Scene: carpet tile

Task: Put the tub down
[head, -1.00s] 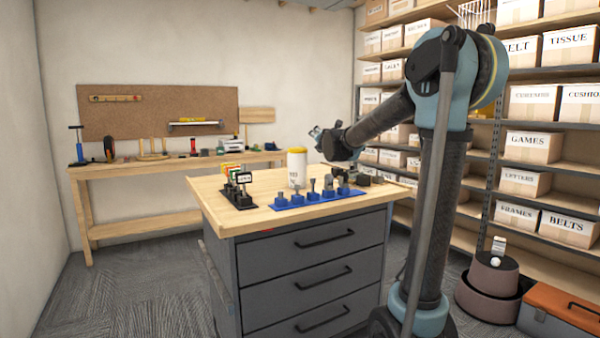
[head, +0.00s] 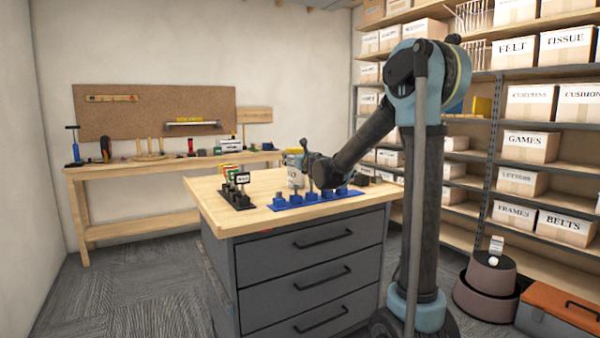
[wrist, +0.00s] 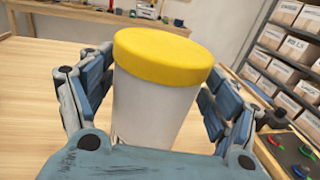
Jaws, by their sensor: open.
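The tub is a white cylinder with a yellow lid, and it fills the middle of the wrist view (wrist: 158,105). It stands upright on the wooden top of the grey drawer cabinet (head: 240,222). In the head view the tub (head: 294,180) is partly hidden behind my gripper (head: 301,160). In the wrist view my gripper (wrist: 155,85) is open, with one blue finger on each side of the tub. A gap shows on the right side; on the left I cannot tell whether the finger touches.
A black stand with small signs (head: 237,190) is at the left. A workbench (head: 150,168) runs along the back wall. Shelves of boxes stand at the right.

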